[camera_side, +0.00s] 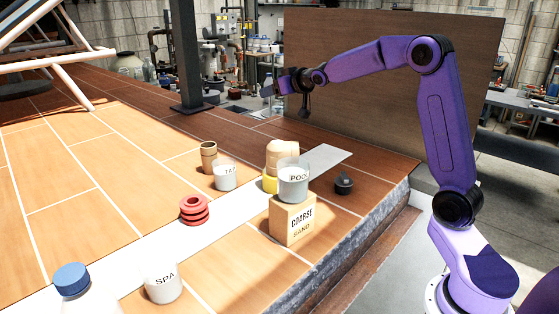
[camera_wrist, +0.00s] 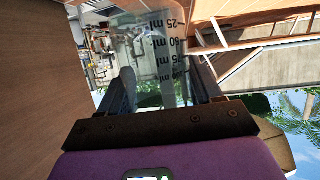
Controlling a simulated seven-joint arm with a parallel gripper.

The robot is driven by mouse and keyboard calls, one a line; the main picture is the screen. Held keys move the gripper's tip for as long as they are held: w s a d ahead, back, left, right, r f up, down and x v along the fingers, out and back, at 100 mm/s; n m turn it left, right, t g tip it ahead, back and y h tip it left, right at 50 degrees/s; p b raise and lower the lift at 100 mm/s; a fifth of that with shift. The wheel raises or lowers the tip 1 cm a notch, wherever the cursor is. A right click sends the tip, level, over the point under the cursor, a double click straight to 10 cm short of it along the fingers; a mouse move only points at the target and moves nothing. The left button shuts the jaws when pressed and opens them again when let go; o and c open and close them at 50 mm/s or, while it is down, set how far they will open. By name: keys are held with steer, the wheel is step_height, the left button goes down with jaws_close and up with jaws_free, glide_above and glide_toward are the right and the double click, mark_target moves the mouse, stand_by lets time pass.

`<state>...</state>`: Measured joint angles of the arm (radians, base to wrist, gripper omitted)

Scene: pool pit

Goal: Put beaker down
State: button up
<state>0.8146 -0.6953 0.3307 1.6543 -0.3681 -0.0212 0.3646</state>
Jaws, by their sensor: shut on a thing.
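A clear beaker (camera_wrist: 163,45) with dark ml markings sits between the two dark fingers of my gripper (camera_wrist: 165,85) in the wrist view. The gripper is shut on it. In the side view my gripper (camera_side: 274,90) is raised at the back, above the far part of the tiled deck, pointing left. The held beaker is too small and clear to make out there. A beaker marked POOL (camera_side: 293,184) stands on a box marked COARSE SAND (camera_side: 292,221). Other beakers are one marked SPA (camera_side: 163,283) and a partly readable one (camera_side: 225,176).
Red stacked rings (camera_side: 194,209), a blue-capped container (camera_side: 72,279), a brown cylinder (camera_side: 209,157), a pale lump (camera_side: 283,155) and a small dark object (camera_side: 344,184) stand nearby. A dark post (camera_side: 187,55) rises at the back. The deck's stone edge (camera_side: 345,245) runs along the right.

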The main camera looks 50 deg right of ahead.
step_height(320, 180, down, 16)
steer(key=shift+f, duration=0.2)
stand_by(0.7)
steer(key=shift+f, duration=0.1)
steer(key=o, duration=1.1)
steer(key=shift+c, duration=0.2)
steer(key=shift+v, duration=3.85)
steer(key=shift+w+a, duration=0.1)
